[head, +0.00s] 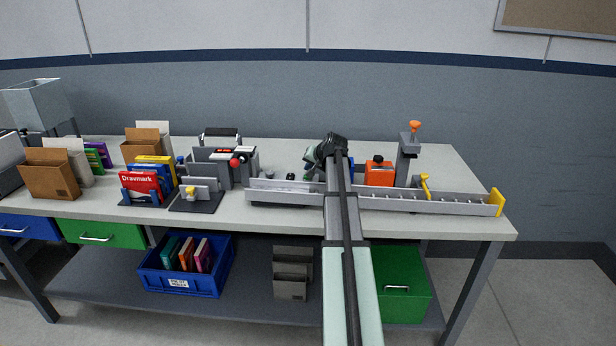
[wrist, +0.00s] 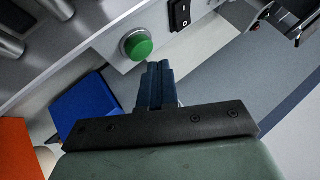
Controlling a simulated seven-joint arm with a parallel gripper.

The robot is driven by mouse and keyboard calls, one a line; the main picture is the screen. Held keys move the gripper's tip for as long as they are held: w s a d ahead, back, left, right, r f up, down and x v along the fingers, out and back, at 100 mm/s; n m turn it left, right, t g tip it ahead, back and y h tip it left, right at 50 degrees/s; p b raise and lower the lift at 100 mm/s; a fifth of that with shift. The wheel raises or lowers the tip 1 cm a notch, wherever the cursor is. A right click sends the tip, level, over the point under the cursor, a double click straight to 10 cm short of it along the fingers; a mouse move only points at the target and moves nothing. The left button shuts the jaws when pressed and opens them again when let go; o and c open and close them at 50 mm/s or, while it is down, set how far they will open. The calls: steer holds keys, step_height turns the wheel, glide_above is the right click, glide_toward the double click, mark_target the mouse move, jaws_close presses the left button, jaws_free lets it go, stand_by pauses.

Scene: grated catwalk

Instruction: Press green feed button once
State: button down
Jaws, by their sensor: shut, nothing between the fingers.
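The green button (wrist: 138,44) is a round dome in a pale collar on a light grey panel (wrist: 108,42) in the wrist view. My gripper (wrist: 158,68) is shut and empty, its dark blue fingers side by side. Its fingertips show just below and right of the button, with a small gap between them in the picture. I cannot tell the depth between them. In the head view my arm covers the middle of the bench, and I cannot make out the green button or the fingertips there.
A black rocker switch (wrist: 180,14) is right of the button. On the bench (head: 463,218), a long grey rail (head: 448,204) runs along the front right. An orange box (head: 379,174) and a grey post with an orange knob (head: 414,127) stand behind it. A grey device (head: 210,168) is at left.

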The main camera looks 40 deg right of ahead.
steer(key=shift+f, duration=0.2)
steer(key=shift+f, duration=0.25)
steer(key=shift+f, duration=0.8)
stand_by(1.4)
steer(key=shift+r, duration=3.75)
